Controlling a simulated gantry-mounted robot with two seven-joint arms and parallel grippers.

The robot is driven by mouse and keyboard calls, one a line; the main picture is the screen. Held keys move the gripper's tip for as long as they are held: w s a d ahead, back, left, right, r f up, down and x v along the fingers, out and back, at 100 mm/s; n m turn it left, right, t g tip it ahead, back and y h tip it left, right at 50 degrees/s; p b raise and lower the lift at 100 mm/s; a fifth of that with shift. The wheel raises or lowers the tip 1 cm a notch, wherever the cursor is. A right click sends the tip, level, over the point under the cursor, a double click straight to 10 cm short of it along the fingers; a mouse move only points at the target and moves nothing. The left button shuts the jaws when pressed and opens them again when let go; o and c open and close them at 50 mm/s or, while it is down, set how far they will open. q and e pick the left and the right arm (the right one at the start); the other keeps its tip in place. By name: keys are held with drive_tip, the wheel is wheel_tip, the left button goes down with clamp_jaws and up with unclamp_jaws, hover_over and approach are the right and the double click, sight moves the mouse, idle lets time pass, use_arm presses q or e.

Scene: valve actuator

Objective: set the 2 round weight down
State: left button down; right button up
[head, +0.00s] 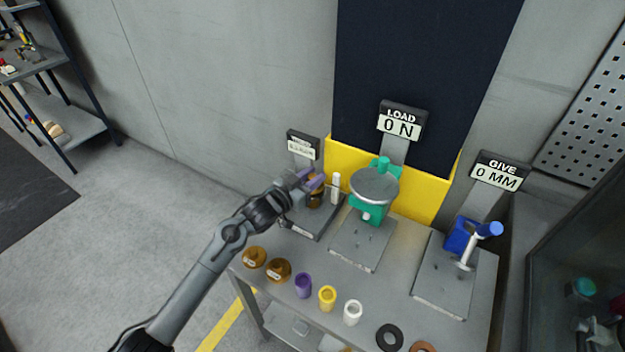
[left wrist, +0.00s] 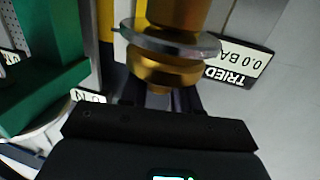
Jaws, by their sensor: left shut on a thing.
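My left gripper (head: 312,184) is over the tester at the back left of the bench and shut on a brass round weight (left wrist: 165,76). In the left wrist view, which is upside down, the weight lies against or just above a thin grey plate (left wrist: 185,43). I cannot tell whether they touch. Under the plate is a brass cylinder (left wrist: 172,12). No number shows on the held weight. In the head view the fingers largely hide it. The right gripper is not in view.
Two brass weights (head: 255,257) (head: 278,271) stand at the bench's front left. Purple (head: 303,286), yellow (head: 327,298) and white cups (head: 352,312) line the front edge. A green stand (head: 368,210) with a grey pan is close right; its display reads 0 N. A blue-handled device stands farther right (head: 461,240).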

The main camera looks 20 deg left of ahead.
use_arm(q)
drive_tip(key=shift+f, duration=0.25)
drive_tip(key=c, duration=0.8)
unclamp_jaws()
drive_tip(key=shift+f, duration=0.2)
drive_tip(key=shift+r, duration=0.15)
drive_tip(key=shift+s+a, duration=0.2)
drive_tip(key=shift+s, duration=0.3)
drive_tip(key=p+v, duration=0.1)
drive_tip(key=v, duration=1)
drive_tip(key=shift+r, duration=0.1)
